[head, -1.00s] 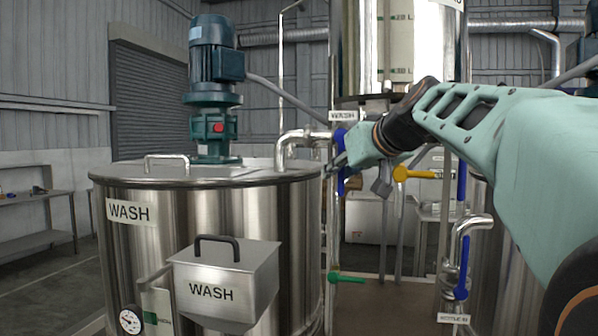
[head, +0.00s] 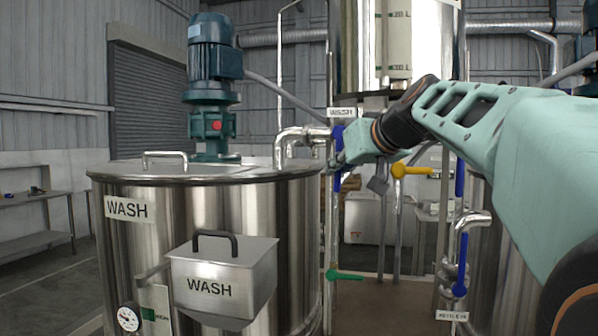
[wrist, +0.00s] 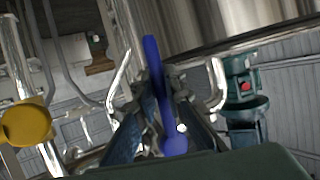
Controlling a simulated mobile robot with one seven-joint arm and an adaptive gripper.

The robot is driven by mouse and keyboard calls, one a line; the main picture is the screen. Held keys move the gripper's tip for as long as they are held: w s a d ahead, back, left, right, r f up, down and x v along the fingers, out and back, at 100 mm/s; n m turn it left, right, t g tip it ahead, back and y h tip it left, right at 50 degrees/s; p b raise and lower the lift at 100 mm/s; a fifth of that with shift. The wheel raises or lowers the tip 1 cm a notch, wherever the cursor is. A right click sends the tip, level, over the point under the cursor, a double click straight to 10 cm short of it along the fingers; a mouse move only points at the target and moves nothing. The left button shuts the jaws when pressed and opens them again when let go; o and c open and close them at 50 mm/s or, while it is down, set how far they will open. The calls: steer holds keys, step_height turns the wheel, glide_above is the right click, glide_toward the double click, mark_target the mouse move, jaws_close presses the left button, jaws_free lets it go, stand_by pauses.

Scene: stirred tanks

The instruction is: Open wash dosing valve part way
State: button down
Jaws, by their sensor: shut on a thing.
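The wash dosing valve has a blue lever handle (head: 338,158) on the pipe right of the WASH tank, below a small WASH label (head: 341,113). The handle stands near upright in the head view. In the wrist view the blue handle (wrist: 155,75) runs up between the two fingers of my gripper (wrist: 167,112). My gripper (head: 345,160) is shut on the handle and comes at it from the right. The valve body is mostly hidden behind the handle and fingers.
The steel WASH tank (head: 255,215) with its teal motor (head: 213,75) stands left of my gripper. A yellow valve handle (head: 412,171) is close below my wrist. A green handle (head: 345,275) sits lower. Another blue handle (head: 460,280) is at right.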

steer(key=a+m+t+y+b, duration=0.1)
steer(key=b, duration=0.3)
steer(key=a+r+m+t+b, duration=0.1)
steer(key=b, duration=0.3)
steer(key=w+a+m+t+y+b, duration=0.1)
steer(key=m+b, duration=0.1)
steer(key=b, duration=0.2)
steer(key=shift+w+a+r+y+b, duration=0.1)
steer(key=shift+a+r+y+b, duration=0.1)
steer(key=shift+a+y+b, duration=0.15)
steer(key=shift+r, duration=0.1)
steer(key=c, duration=2)
jaws_free()
steer(key=shift+o, duration=0.2)
steer(key=shift+p, duration=0.35)
